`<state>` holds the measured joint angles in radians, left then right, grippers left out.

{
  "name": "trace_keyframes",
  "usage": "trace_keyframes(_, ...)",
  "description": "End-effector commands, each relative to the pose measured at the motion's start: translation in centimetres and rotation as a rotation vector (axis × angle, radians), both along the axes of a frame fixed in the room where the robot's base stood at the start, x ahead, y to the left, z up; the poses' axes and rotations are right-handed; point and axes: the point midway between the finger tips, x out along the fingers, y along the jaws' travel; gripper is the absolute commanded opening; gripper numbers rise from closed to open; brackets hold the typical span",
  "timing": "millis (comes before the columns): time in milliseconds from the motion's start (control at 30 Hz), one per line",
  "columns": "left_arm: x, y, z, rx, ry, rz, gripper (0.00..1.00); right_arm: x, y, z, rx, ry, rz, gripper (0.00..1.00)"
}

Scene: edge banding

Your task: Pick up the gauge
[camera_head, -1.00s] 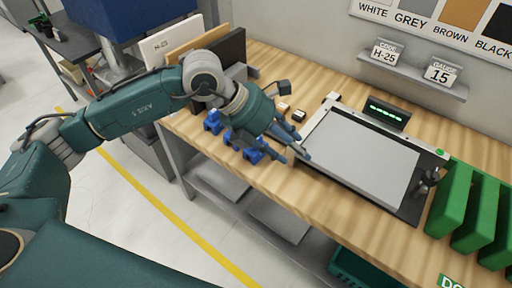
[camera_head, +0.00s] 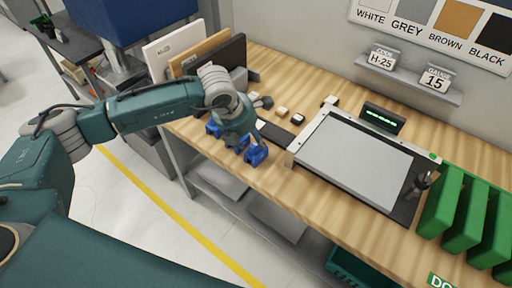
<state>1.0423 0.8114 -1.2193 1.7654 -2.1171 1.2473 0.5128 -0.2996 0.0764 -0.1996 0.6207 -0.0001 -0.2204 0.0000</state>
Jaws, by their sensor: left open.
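A sign reading GAUGE 15 (camera_head: 435,82) stands on the wall shelf. My right gripper is out of view.
A grey panel (camera_head: 352,160) lies in a fixture right of the blocks, with a green-lit display (camera_head: 382,117) behind it. Small light and dark pieces (camera_head: 282,112) lie behind the blocks. Upright boards (camera_head: 172,50) stand at left, green racks (camera_head: 462,215) at right.

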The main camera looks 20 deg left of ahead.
Motion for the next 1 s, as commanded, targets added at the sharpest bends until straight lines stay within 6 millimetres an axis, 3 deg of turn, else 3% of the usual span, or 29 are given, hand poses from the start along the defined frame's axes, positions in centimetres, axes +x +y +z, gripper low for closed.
trace_keyframes(33, 0.2, -0.2, -0.4, 0.000, 0.004, 0.001, 0.47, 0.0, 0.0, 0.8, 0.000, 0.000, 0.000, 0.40)
trace_keyframes(200, 0.8, -0.3, -1.9, 0.000, 0.001, 0.000, 0.47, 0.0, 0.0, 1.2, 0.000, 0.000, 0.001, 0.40)
trace_keyframes(400, 0.8, -0.3, -2.1, 0.000, 0.000, 0.000, 0.47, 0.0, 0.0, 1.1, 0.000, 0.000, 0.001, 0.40)
trace_keyframes(433, 0.8, -0.3, -2.1, 0.000, 0.000, 0.000, 0.45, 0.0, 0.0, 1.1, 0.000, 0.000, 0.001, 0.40)
trace_keyframes(667, 0.8, -0.3, -2.0, 0.000, 0.000, 0.000, 0.00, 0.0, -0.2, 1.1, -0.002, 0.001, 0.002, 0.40)
trace_keyframes(1000, 0.8, -0.3, -1.9, -0.001, -0.002, 0.001, 0.00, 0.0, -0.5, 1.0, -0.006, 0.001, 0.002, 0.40)
